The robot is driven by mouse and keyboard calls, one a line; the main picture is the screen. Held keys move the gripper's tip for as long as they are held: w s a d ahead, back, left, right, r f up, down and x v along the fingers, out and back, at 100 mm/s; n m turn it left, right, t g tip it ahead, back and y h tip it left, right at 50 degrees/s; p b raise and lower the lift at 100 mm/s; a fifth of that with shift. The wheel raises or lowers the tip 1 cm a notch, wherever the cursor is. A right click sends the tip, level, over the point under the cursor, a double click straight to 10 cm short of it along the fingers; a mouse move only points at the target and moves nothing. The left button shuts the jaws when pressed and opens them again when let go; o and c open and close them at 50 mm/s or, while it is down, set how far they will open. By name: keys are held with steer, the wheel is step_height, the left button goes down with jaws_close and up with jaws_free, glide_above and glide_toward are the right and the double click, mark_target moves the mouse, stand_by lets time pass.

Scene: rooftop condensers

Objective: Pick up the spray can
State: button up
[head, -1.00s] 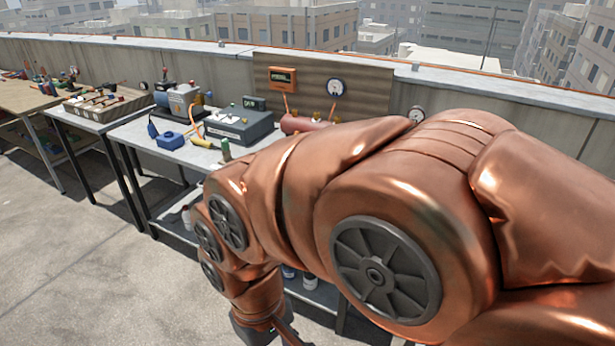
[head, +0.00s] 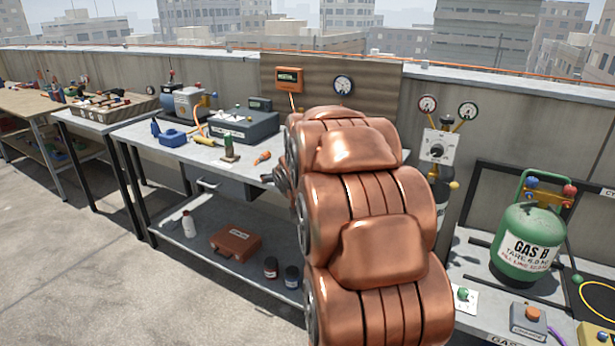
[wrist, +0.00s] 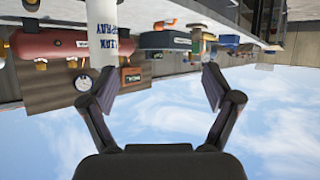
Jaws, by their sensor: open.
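A white spray can (wrist: 103,35) with blue lettering that includes "SPRAY" shows in the wrist view, which is upside down. It stands upright on the bench and lines up with the left finger, left of the middle of the jaws; its top end shows near that fingertip. My gripper (wrist: 160,85) is open, with nothing between its fingers. In the head view my gripper (head: 273,177) is partly visible at the bench's front edge, left of my arm. I cannot make out the can in the head view; my arm covers that part of the bench.
The bench (head: 205,155) holds a grey instrument box (head: 242,127), a blue object (head: 172,138), a green item (head: 229,150) and an orange-handled tool (head: 262,157). A red tank (wrist: 48,46) shows behind the can. A red case (head: 235,242) lies below. A green gas cylinder (head: 527,240) stands at right.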

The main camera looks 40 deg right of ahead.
steer(key=w+d+t+b, duration=0.1)
steer(key=w+d, duration=0.1)
steer(key=d, duration=0.3)
steer(key=w+d+t+h+b, duration=0.1)
steer(key=w+d+t+b, duration=0.1)
steer(key=d, duration=0.4)
steer(key=w+d+t+h+b, duration=0.1)
steer(key=w+d, duration=0.2)
steer(key=d, duration=0.3)
steer(key=shift+w+d+f+t+b, duration=0.1)
steer(key=shift+d+f+t+b, duration=0.05)
steer(key=shift+t+b, duration=0.2)
steer(key=shift+w+d+f, duration=0.15)
steer(key=shift+w+d, duration=0.1)
steer(key=shift+w, duration=0.15)
steer(key=shift+w+d, duration=0.25)
steer(key=shift+w, duration=0.35)
jaws_close()
